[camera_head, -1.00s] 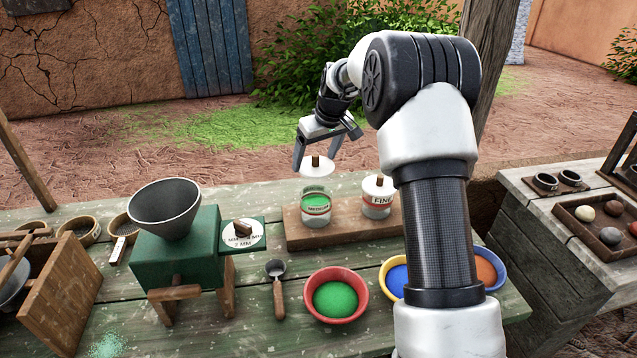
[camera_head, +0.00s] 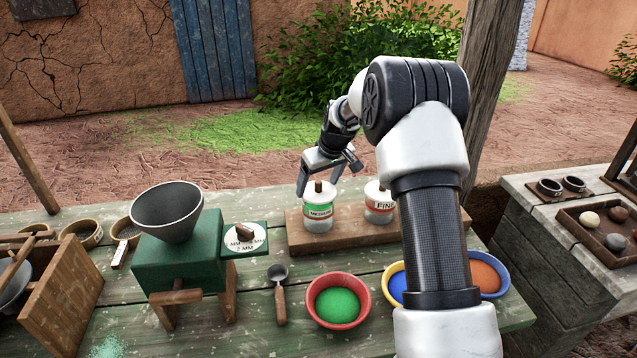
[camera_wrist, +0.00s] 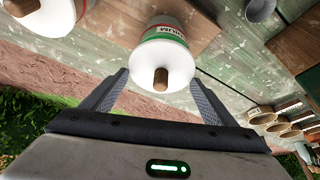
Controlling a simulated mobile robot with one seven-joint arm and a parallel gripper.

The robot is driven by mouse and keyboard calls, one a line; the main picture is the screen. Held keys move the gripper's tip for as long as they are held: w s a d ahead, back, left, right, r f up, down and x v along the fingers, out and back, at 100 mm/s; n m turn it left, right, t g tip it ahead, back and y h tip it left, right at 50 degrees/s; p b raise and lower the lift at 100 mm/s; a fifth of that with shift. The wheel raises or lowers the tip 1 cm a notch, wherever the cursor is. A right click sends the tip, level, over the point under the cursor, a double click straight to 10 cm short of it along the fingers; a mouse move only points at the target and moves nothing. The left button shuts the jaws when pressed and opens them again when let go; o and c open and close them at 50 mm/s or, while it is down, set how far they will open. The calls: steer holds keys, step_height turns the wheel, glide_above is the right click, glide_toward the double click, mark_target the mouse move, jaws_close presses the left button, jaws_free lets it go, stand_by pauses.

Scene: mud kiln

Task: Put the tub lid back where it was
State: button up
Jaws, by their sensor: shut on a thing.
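The white tub labelled MEDIUM (camera_head: 318,222), with a green band, stands upright on the wooden board. The white lid (camera_head: 320,198) with a brown knob is at its mouth, level, with no green contents showing. It also shows in the wrist view as a white lid (camera_wrist: 160,62) covering the tub's top; I cannot tell whether it is fully seated. My gripper (camera_head: 318,186) is right above the tub, pointing down, shut on the lid by its knob. In the wrist view the fingers of my gripper (camera_wrist: 155,88) lie on both sides of the knob.
A FINE tub (camera_head: 379,208) with its lid on stands close to the right on the same board (camera_head: 347,234). A green mill (camera_head: 180,250) with a funnel is at the left. A scoop (camera_head: 279,290) and a red bowl (camera_head: 338,312) of green powder lie in front.

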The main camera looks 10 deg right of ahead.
steer(key=shift+f, duration=0.35)
steer(key=o, duration=1)
